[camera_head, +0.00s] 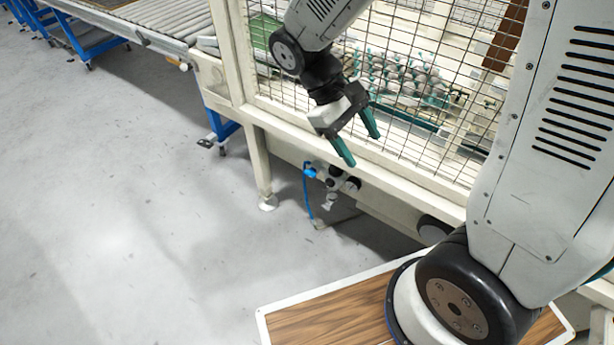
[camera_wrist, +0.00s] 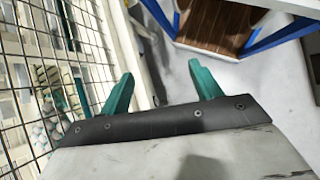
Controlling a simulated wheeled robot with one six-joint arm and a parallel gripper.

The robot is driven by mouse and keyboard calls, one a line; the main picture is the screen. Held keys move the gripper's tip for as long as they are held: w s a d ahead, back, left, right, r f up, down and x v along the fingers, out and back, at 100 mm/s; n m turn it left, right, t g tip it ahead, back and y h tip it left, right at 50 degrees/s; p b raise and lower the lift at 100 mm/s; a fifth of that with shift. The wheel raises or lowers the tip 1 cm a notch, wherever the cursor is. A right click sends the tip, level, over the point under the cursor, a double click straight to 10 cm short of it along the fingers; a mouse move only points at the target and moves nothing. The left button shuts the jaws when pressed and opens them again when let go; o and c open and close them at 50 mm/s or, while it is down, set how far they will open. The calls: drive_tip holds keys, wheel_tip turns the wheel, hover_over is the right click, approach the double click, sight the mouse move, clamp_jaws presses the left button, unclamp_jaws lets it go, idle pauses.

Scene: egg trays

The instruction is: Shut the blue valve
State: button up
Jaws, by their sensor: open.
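A small blue valve (camera_head: 309,170) sits low on the machine, below the frame's lower rail, with a blue hose running down from it. It is joined to dark and grey fittings on its right. My gripper (camera_head: 361,145) is open and empty. In the head view it is in front of the mesh guard, above and to the right of the valve, with its teal fingers pointing down. The gripper's open fingers also show in the wrist view (camera_wrist: 158,88). I cannot make out the valve in the wrist view.
The cream machine frame (camera_head: 252,113) with its wire mesh guard (camera_head: 440,62) stands close beside my gripper. A roller conveyor (camera_head: 165,28) with blue legs is at the upper left. A blue-framed stand with a wooden top (camera_wrist: 212,28) shows in the wrist view. The grey floor at left is clear.

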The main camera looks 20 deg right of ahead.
drive_tip(key=w+a+f+n+h, duration=0.1)
drive_tip(key=w+f+n+h, duration=0.6)
drive_tip(key=f, duration=0.7)
drive_tip(key=n+t+h, duration=0.2)
drive_tip(key=n+t, duration=1.1)
drive_tip(key=t, duration=0.3)
approach(308, 175)
drive_tip(key=x, duration=0.9)
drive_tip(key=shift+w+d, duration=0.1)
drive_tip(key=shift+d, duration=0.05)
drive_tip(key=c, duration=1)
